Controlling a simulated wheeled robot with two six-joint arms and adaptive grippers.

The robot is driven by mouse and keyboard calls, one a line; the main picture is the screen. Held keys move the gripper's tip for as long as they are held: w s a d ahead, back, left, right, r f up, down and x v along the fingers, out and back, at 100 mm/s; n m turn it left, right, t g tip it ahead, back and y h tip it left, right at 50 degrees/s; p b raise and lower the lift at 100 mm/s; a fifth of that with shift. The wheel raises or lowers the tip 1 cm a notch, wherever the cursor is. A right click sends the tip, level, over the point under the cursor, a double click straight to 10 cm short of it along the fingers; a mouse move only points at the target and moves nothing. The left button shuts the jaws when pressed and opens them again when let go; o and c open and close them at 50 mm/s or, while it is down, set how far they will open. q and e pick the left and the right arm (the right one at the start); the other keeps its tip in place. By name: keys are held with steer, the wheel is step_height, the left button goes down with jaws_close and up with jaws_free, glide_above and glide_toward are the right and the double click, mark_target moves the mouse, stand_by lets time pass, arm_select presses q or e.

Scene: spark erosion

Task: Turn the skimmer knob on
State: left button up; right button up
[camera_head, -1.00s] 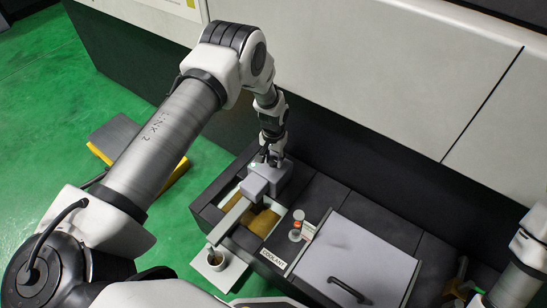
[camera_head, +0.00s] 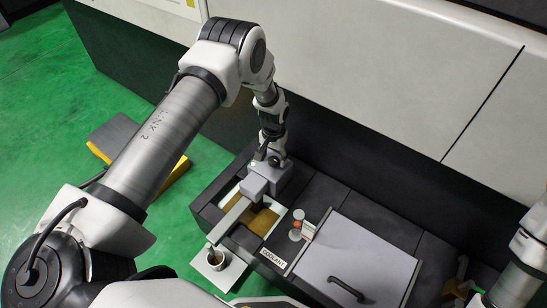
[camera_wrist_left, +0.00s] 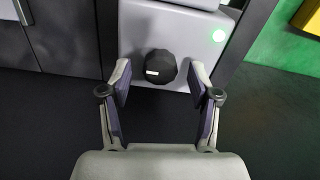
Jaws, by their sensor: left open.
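The skimmer is a grey box unit (camera_head: 255,187) on the coolant tank, with an arm reaching over the tank opening. Its black round knob (camera_wrist_left: 160,66) with a white mark shows in the left wrist view, on the grey face beside a lit green lamp (camera_wrist_left: 218,36). My left gripper (camera_wrist_left: 161,74) is open, one finger on each side of the knob, with gaps on both sides. In the head view my left gripper (camera_head: 270,157) is at the skimmer's back end and the knob is hidden. My right arm (camera_head: 520,265) is at the right edge; its fingers are unclear.
The tank opening (camera_head: 265,222) holds brown liquid. A white tray with a cup (camera_head: 217,262) sits at the tank's left front. A grey lid with a black handle (camera_head: 346,288) and a small red-and-white fitting (camera_head: 296,226) are to the right. The white machine wall (camera_head: 370,60) stands behind.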

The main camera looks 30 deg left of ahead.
mark_target(274, 159)
arm_select(q)
step_height(274, 159, up, 11)
steer(key=shift+r, duration=0.2)
stand_by(0.3)
